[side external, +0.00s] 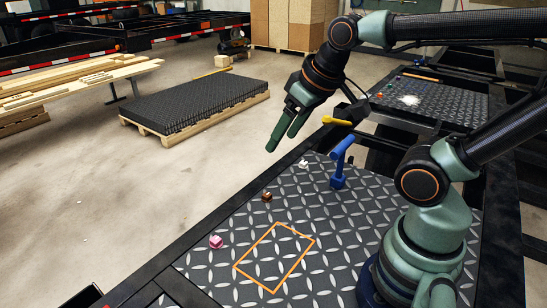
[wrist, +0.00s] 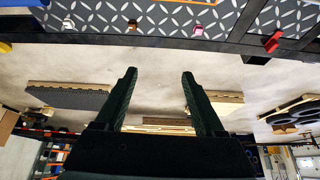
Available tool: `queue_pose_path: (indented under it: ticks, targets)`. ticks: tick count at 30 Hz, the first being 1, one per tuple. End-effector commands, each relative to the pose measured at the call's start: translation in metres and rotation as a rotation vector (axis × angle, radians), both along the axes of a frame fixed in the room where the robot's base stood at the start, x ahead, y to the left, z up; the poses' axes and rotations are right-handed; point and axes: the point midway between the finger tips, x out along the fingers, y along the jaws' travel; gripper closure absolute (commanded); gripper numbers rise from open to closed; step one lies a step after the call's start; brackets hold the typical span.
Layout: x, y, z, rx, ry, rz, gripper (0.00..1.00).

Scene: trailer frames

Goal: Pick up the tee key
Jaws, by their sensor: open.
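The tee key (side external: 343,148) is blue and stands upright on the dark diamond-plate deck (side external: 330,225), with its crossbar on top and its lower end at a blue block-like foot. I cannot make it out clearly in the wrist view. My gripper (side external: 283,138) is open and empty, fingers pointing down and to the left. It is up and to the left of the tee key in the side view, apart from it. In the wrist view the two dark green fingers (wrist: 159,73) are spread with nothing between them.
A white piece (side external: 303,164), a brown piece (side external: 266,196) and a pink piece (side external: 216,242) sit along the deck's left edge. An orange outline (side external: 250,251) marks the deck. A yellow item (side external: 337,121) lies beyond the tee key. A pallet of dark plates (side external: 195,105) stands on the floor.

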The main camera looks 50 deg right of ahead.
Motion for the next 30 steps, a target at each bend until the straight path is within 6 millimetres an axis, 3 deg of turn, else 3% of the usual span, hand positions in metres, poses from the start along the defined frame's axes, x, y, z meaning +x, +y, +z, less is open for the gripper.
queue_pose_path:
  ticks: [5, 11, 18, 24, 30]
  targets:
    - [0.011, -0.042, 0.000, 0.075, 0.081, -0.283, 0.29]
    - [0.017, -0.124, -0.007, 0.213, 0.202, -0.814, 0.29]
    - [-0.001, -0.219, -0.027, 0.356, 0.306, -1.402, 0.29]
    - [-0.018, -0.258, -0.040, 0.416, 0.345, -1.661, 0.29]
    - [-0.021, -0.263, -0.059, 0.425, 0.355, -1.704, 0.29]
